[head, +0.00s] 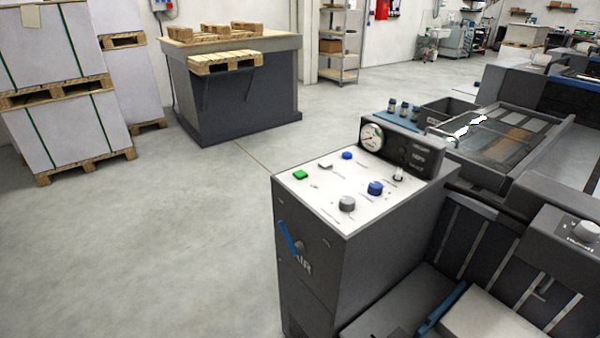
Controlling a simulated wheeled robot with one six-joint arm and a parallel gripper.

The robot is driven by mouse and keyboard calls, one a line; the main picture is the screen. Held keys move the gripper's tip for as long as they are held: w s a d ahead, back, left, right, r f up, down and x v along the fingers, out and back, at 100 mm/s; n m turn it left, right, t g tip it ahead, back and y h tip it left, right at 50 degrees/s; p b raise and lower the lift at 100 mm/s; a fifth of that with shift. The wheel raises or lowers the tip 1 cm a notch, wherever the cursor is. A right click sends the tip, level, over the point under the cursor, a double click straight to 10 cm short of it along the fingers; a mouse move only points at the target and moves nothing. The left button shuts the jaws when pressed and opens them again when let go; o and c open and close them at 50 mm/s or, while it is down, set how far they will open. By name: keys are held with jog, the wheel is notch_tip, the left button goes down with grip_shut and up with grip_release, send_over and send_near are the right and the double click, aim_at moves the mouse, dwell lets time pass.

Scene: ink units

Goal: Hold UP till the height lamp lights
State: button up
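A grey control console (310,235) stands right of centre in the head view, with a white sloping top panel (325,205). On the panel are a green button (300,174), a small blue button (346,155), a grey knob (347,203), a blue knob (375,187) and a pale switch (398,173). The small labels are too blurred to read, so I cannot tell which control is UP. I cannot make out a height lamp or whether one is lit. A round gauge (372,136) sits at the panel's back. My gripper is not in view.
A blue lever (288,238) sticks out from the console's front face. Dark machine units (505,245) adjoin it on the right. A dark workbench (235,100) with small pallets stands at the back, and stacked loads (60,130) at left. The floor left of the console is clear.

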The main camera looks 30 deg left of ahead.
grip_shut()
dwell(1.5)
